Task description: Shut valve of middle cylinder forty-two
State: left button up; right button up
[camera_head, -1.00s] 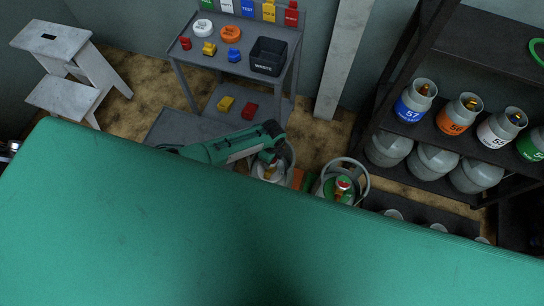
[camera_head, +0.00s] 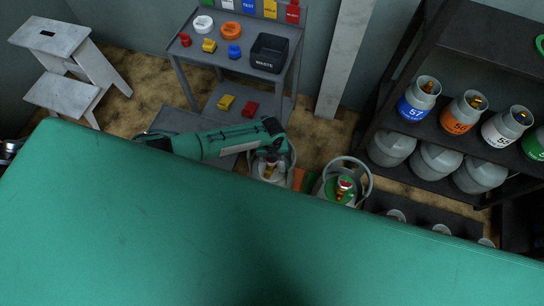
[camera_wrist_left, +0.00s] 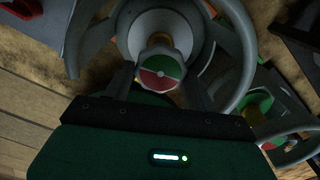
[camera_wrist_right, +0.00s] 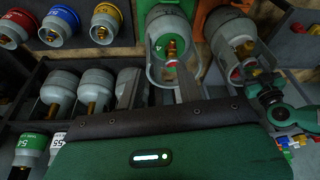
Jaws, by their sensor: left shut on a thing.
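A grey cylinder (camera_head: 282,178) with a round guard ring stands on the floor beyond my green body; its number is not readable. Its round red-and-green valve knob (camera_wrist_left: 160,70) sits inside the ring. My left gripper (camera_wrist_left: 160,80) reaches in from above, shut on this knob with a finger on each side. The same cylinder shows in the right wrist view (camera_wrist_right: 232,42), beside my left gripper. My right gripper (camera_wrist_right: 161,88) is open and empty, with its fingers apart below a green-labelled cylinder (camera_wrist_right: 165,50). It is hidden in the head view.
The green-labelled cylinder (camera_head: 329,187) stands close right of the gripped one. A rack (camera_head: 440,150) of numbered cylinders is at the right. A grey trolley (camera_head: 225,64) with a black waste bin (camera_head: 269,54) stands behind. A step stool (camera_head: 60,70) is at the left.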

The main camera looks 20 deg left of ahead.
pick_arm(q)
jog(key=shift+m, duration=1.1)
pick_arm(e)
jog(key=shift+v, duration=0.9)
pick_arm(q)
jog(key=o, duration=1)
jog(key=shift+r, duration=0.2)
notch_tip(320, 180, up, 13)
jog(key=p, duration=0.2)
jog(key=shift+r, duration=0.2)
pick_arm(e)
notch_tip(320, 180, down, 6)
jog(key=shift+w, duration=0.3)
jog(key=shift+a+f+g, duration=0.1)
jog(key=shift+g, duration=0.2)
